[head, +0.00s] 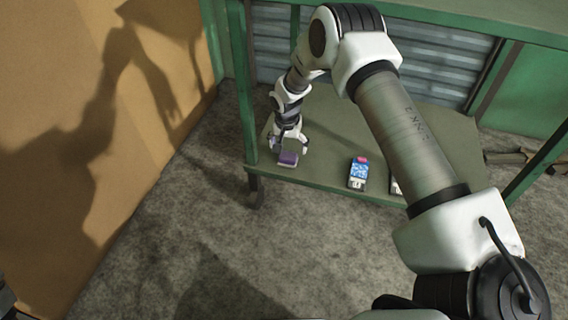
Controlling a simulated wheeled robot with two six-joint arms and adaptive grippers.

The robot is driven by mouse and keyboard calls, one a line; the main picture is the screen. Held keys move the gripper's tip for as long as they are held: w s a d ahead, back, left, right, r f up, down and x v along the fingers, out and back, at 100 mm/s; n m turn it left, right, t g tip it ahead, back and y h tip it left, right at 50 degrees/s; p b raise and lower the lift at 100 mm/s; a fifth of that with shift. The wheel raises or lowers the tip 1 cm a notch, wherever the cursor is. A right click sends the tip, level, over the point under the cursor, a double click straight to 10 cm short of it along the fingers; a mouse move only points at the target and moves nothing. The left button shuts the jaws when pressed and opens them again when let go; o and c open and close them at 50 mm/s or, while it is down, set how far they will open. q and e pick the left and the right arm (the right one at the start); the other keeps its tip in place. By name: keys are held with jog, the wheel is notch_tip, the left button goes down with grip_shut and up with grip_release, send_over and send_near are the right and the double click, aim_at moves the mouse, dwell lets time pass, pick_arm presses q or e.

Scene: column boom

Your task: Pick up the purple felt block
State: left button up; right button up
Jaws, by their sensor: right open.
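The purple felt block (288,158) lies on the lower green shelf (325,168), close to the shelf's front left corner. It is small and has a paler lower edge. My right gripper (287,149) is directly over it, pointing down, with its fingers open around or just above the block. At this size I cannot tell whether the fingers touch it. My left gripper is not in view.
A blue and pink box (358,173) stands on the shelf to the right. Another dark and white item (396,185) is partly hidden behind my right arm. A green post (244,90) rises just left of the gripper. A tan panel (60,140) stands at left.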

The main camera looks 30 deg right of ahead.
aim_at(288, 155)
notch_tip(288, 155, down, 5)
jog(key=b, duration=0.3)
jog(key=shift+w+r, duration=0.1)
jog(key=shift+w+d+f, duration=0.1)
jog(key=shift+f, duration=0.2)
jog(key=shift+r, duration=0.25)
jog(key=c, duration=1.3)
jog(key=shift+r, duration=0.1)
jog(key=shift+r, duration=0.25)
notch_tip(288, 155, up, 3)
jog(key=p, duration=0.3)
jog(key=shift+r, duration=0.15)
jog(key=s+a, duration=0.2)
jog(key=s, duration=0.3)
jog(key=s+a, duration=0.2)
jog(key=s, duration=0.3)
jog(key=s+a+r, duration=0.1)
jog(key=s+a, duration=0.1)
jog(key=s, duration=0.2)
jog(key=shift+s+a, duration=0.25)
jog(key=shift+s, duration=0.15)
